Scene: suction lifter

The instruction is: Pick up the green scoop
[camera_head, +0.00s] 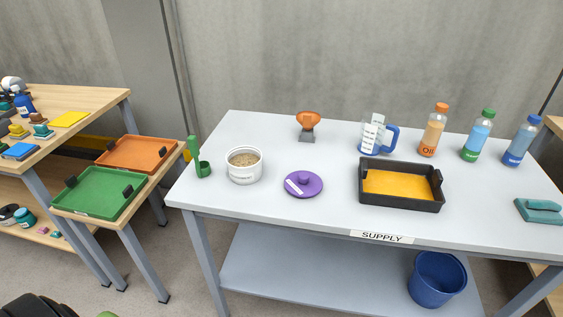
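The green scoop (203,168) is on the left end of the white supply table (250,204). Its small round cup rests on the tabletop and its handle (193,149) points upward. It is to the left of a white pot (244,176) of grainy contents, with a small gap between them. Neither of my grippers is recognisable in the head view, and nothing is touching the scoop.
A purple lid (303,184), an orange-topped stand (308,125), a measuring jug (377,137), a dark tray (400,200) and several bottles (432,133) share the table. A blue bucket (436,279) is below. Green (97,193) and orange (138,154) trays stand left.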

